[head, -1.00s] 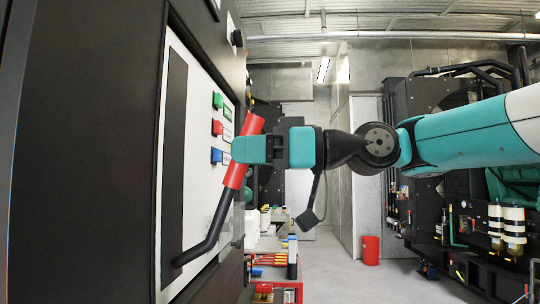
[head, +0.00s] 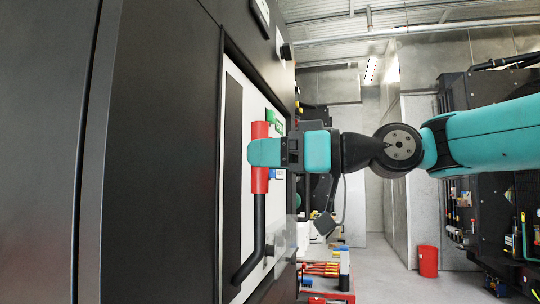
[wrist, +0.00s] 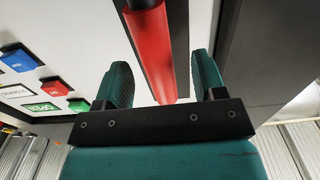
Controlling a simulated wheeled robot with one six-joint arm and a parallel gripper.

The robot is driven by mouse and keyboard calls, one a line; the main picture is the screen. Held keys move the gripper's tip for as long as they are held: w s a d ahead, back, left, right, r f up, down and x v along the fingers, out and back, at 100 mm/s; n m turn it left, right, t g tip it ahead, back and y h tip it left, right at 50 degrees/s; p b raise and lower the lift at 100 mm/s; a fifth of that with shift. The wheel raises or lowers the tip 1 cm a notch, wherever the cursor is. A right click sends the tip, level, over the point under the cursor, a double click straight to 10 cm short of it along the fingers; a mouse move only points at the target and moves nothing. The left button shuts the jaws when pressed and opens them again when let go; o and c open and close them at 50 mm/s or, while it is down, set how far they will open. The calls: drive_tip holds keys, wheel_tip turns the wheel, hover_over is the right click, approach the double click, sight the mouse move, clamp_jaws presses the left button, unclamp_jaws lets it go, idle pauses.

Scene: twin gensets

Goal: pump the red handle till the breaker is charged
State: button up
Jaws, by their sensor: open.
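The red handle (head: 260,184) is a red grip on a bent black lever at the front of the white breaker panel (head: 234,77). It stands close to upright in the head view. My gripper (head: 266,152) is at the grip's middle and covers part of it. In the wrist view, the red grip (wrist: 152,45) lies between the two spread fingers of my gripper (wrist: 162,82), with a gap visible beside it. The jaws are open. Whether either finger touches the grip is unclear.
Green, red (wrist: 55,87) and blue (wrist: 18,57) buttons sit beside the handle on the panel. A dark cabinet (head: 150,150) fills the left. A red cart with tools (head: 322,268) stands beyond. A red bin (head: 428,261) is on the open floor.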

drive_tip(key=b+v, duration=0.2)
drive_tip(key=v, duration=0.7)
drive_tip(key=shift+b, duration=0.35)
drive_tip(key=s+a+f+m+g+h, duration=0.1)
drive_tip(key=s+a+f+m+h, duration=0.15)
drive_tip(key=f, duration=0.65)
drive_tip(key=s+a+f+m+g+h, duration=0.15)
drive_tip(key=f+h, duration=0.25)
drive_tip(key=f, duration=0.6)
drive_tip(key=s+d+f+m+g+h, duration=0.1)
drive_tip(key=s+d+f+g+h, duration=0.1)
drive_tip(key=s+f, duration=0.5)
drive_tip(key=s+d+f+m+g+h, duration=0.1)
drive_tip(key=s+d+f+m+h, duration=0.1)
drive_tip(key=s+d+f+h, duration=0.2)
drive_tip(key=s+d+f, duration=0.1)
drive_tip(key=s+f, duration=0.2)
drive_tip(key=f, duration=0.2)
drive_tip(key=shift+s+d+g, duration=0.15)
drive_tip(key=shift+s+g, duration=0.15)
drive_tip(key=shift+g, duration=0.05)
